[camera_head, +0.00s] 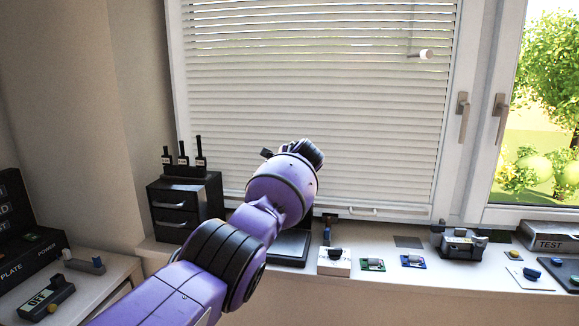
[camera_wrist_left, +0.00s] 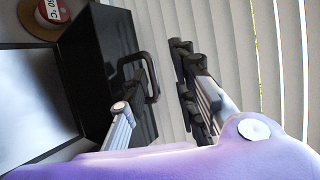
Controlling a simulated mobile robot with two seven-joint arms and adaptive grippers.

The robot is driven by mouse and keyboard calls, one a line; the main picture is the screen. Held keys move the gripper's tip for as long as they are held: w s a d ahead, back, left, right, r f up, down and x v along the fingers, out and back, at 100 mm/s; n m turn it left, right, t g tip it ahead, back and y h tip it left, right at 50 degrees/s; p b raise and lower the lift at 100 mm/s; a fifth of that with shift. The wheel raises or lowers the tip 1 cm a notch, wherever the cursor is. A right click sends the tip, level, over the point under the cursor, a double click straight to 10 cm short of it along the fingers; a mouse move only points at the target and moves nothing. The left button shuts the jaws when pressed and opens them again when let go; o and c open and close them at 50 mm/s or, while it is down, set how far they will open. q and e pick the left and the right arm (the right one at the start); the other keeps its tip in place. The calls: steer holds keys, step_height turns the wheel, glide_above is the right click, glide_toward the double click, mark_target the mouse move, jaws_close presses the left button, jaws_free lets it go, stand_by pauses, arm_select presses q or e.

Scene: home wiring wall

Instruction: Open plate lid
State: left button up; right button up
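In the left wrist view, a black lid panel (camera_wrist_left: 95,65) with a black loop handle (camera_wrist_left: 152,78) stands steeply beside a pale grey plate surface (camera_wrist_left: 30,105). My left gripper (camera_wrist_left: 160,85) is open, its two fingers apart on either side of the handle's outer bar. I cannot tell whether either finger touches it. In the head view, my purple left arm reaches to the plate's place on the sill, and its wrist (camera_head: 283,185) covers most of the lid. The plate's dark base (camera_head: 288,248) shows at its lower right. The fingers are mostly hidden there. My right gripper is not in view.
A black drawer box (camera_head: 186,208) with upright tools stands left of the arm. A white block (camera_head: 334,262), small circuit boards (camera_head: 373,264) and a grey device (camera_head: 459,243) lie to the right on the sill. Window blinds (camera_head: 330,90) are close behind.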

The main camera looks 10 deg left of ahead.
arm_select(q)
steer(key=v, duration=1.1)
steer(key=shift+s+r, duration=0.1)
steer(key=w+d+r+n+t+h, duration=0.1)
steer(key=d+r+n+t+h, duration=0.15)
steer(key=d+r, duration=0.25)
steer(key=s+a+f+n+h+p, duration=0.1)
steer(key=s+f+n+h, duration=0.1)
steer(key=s+f, duration=0.65)
steer(key=s+a+f+n+h, duration=0.1)
steer(key=s+f+n, duration=0.25)
steer(key=f, duration=1.05)
steer(key=s+a+f+n+h+p, duration=0.1)
steer(key=s+f+n+h, duration=0.1)
steer(key=s+f, duration=0.7)
steer(key=s+a+f+n+g, duration=0.1)
steer(key=s+a+f+g, duration=0.1)
steer(key=s+f, duration=0.7)
steer(key=s+a+f+n+g+y+p, duration=0.1)
steer(key=s+a+f, duration=0.3)
steer(key=s, duration=1.6)
steer(key=s+a+f+n+g+y, duration=0.1)
steer(key=s+a+f+n+g, duration=0.2)
steer(key=s+f, duration=1)
steer(key=shift+s+a+f, duration=0.35)
steer(key=shift+s+a, duration=0.15)
steer(key=shift+s, duration=0.3)
